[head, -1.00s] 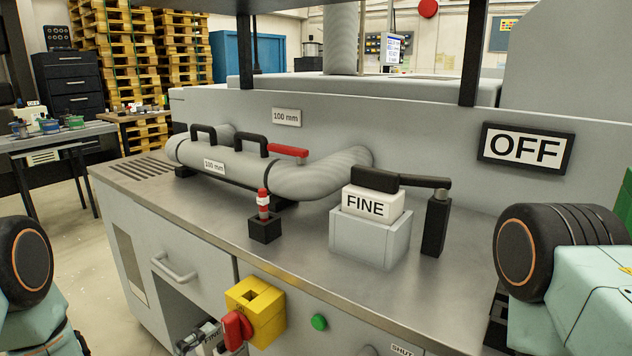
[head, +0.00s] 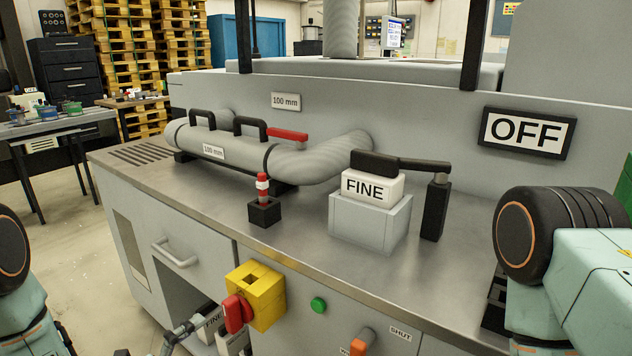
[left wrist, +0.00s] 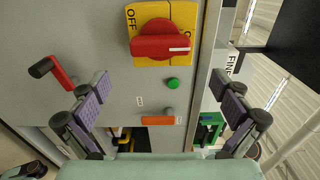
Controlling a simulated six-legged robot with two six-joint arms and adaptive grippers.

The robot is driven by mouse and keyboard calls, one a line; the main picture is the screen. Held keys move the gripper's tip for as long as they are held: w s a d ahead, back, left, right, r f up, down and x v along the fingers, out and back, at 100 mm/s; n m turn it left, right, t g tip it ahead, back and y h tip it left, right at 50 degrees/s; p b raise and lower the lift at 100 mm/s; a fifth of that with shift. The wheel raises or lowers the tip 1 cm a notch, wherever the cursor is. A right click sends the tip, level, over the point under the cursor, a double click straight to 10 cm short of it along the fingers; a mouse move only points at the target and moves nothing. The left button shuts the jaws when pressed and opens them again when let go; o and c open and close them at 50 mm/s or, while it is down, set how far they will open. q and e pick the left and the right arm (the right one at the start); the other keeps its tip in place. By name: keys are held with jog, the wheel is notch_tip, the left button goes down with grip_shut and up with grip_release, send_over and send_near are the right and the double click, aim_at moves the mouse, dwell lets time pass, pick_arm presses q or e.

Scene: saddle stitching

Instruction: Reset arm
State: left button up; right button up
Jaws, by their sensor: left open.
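My left gripper (left wrist: 160,112) is open and empty in the left wrist view, its two purple-padded fingers spread wide. Between and beyond them is the grey machine front with a red rotary knob on a yellow switch plate (left wrist: 185,15), a green button (left wrist: 172,84) and an orange lever (left wrist: 160,120). In the head view, my left arm (head: 15,290) is at the lower left edge. A grey jointed piece (head: 180,335) at the bottom may be part of its gripper. My right arm (head: 590,290) is at the right edge; its gripper is outside both views.
On the steel worktop (head: 300,240) are a grey clamped pipe (head: 320,165), a small red-and-white post (head: 263,187) and a white FINE block (head: 372,185) under a black lever clamp. An OFF sign (head: 525,132) hangs behind. The yellow switch (head: 268,310) projects from the front.

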aim_at(230, 322)
pick_arm(q)
jog(key=x, duration=0.7)
jog(key=shift+d, duration=0.15)
jog(key=shift+w+d, duration=0.1)
jog(key=shift+w, duration=0.25)
jog(key=n+b, duration=0.1)
jog(key=n, duration=0.2)
jog(key=shift+r+n, duration=0.15)
jog(key=shift+n, duration=0.15)
jog(key=n+b, duration=0.1)
jog(key=n, duration=0.1)
jog(key=n+b, duration=0.1)
jog(key=n, duration=0.2)
jog(key=shift+r+n, duration=0.25)
jog(key=shift+n, duration=0.05)
jog(key=n, duration=0.1)
jog(key=n+b, duration=0.1)
jog(key=n, duration=0.2)
jog(key=shift+w+a+r+n+b, duration=0.1)
jog(key=shift+a+n+b, duration=0.2)
jog(key=shift+b, duration=0.1)
jog(key=n+b, duration=0.1)
jog(key=n, duration=0.3)
jog(key=shift+w+a, duration=0.1)
jog(key=shift+a, duration=0.05)
